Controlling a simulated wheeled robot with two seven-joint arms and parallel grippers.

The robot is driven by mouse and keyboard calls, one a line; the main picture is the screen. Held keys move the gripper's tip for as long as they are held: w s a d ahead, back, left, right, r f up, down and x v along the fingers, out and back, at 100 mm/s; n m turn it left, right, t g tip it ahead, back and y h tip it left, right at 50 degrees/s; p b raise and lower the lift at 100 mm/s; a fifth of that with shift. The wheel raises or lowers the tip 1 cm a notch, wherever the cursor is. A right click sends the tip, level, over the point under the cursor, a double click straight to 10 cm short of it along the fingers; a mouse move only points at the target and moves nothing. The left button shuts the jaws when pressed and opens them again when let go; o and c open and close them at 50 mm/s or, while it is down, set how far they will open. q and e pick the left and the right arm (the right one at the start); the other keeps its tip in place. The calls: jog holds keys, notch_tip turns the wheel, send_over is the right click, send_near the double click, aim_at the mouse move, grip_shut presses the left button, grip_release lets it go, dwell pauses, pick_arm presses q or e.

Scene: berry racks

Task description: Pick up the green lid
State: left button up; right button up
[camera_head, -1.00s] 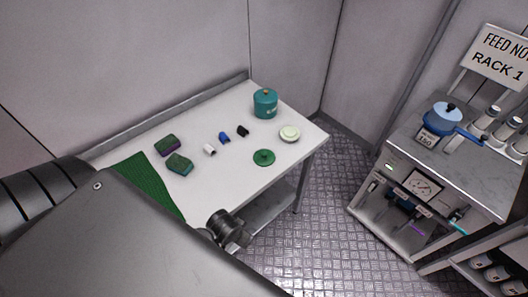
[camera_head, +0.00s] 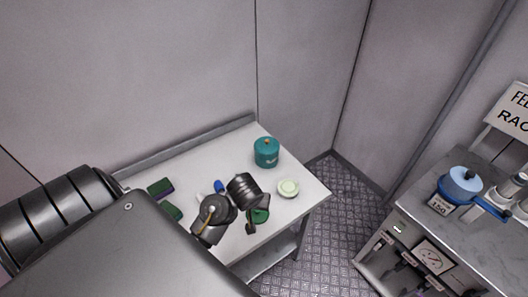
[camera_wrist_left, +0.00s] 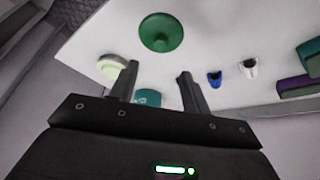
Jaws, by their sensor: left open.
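The green lid (camera_head: 261,215) lies on the white table (camera_head: 312,190), partly hidden behind my left gripper (camera_head: 250,226) in the head view. In the left wrist view the lid (camera_wrist_left: 161,32) shows whole, a round green disc with a knob, beyond the fingertips. My right gripper is not in view.
A teal canister (camera_head: 266,152) and a pale round dish (camera_head: 288,188) stand near the lid. Green-and-purple sponges (camera_head: 160,188) and small blue (camera_wrist_left: 214,78) and white (camera_wrist_left: 249,68) items are also on the table. A rack with a blue pot (camera_head: 463,183) stands at right.

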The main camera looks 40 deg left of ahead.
pick_arm(q)
send_over(259, 217)
jog(key=s, duration=0.2)
jog(key=f, duration=0.4)
jog(key=shift+w+a+f+b, duration=0.15)
jog(key=shift+w+f+b, duration=0.1)
jog(key=shift+b, duration=0.15)
jog(key=shift+w+f, duration=0.2)
jog(key=shift+f, duration=0.1)
jog(key=shift+a+f, duration=0.1)
jog(key=x, duration=0.4)
jog(key=shift+f, duration=0.15)
jog(key=shift+w+a+f+b, duration=0.15)
jog(key=shift+w+f+b, duration=0.1)
jog(key=shift+f+b, duration=0.1)
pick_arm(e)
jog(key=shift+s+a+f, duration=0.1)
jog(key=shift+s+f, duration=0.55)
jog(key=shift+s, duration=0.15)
pick_arm(q)
jog(key=shift+s+r, duration=0.1)
